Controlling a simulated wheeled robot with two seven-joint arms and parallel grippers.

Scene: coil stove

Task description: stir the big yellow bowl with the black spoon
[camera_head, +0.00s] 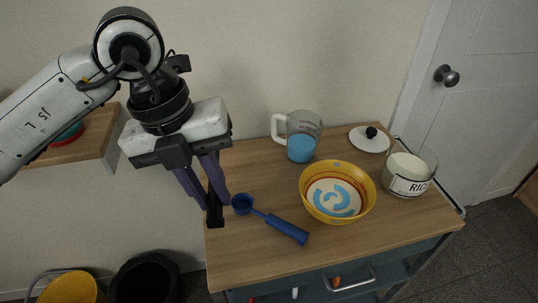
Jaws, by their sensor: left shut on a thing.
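The big yellow bowl (310,201) stands upright on the wooden counter, right of centre, with a red ring and blue swirl marks on a pale area inside. My left gripper (213,208) hangs at the left edge of the counter with its purple fingers pointing down. It is shut on a small black thing, apparently the black spoon (215,217), mostly hidden by the fingers. The gripper is left of the bowl and apart from it. My right gripper is not in view.
A blue ladle (285,228) lies between gripper and bowl. Behind are a glass jug (302,149) with blue contents and a white lid (367,142). A RICE jar (407,175) stands right of the bowl. A shelf (85,142) is at left; bins (145,280) stand below.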

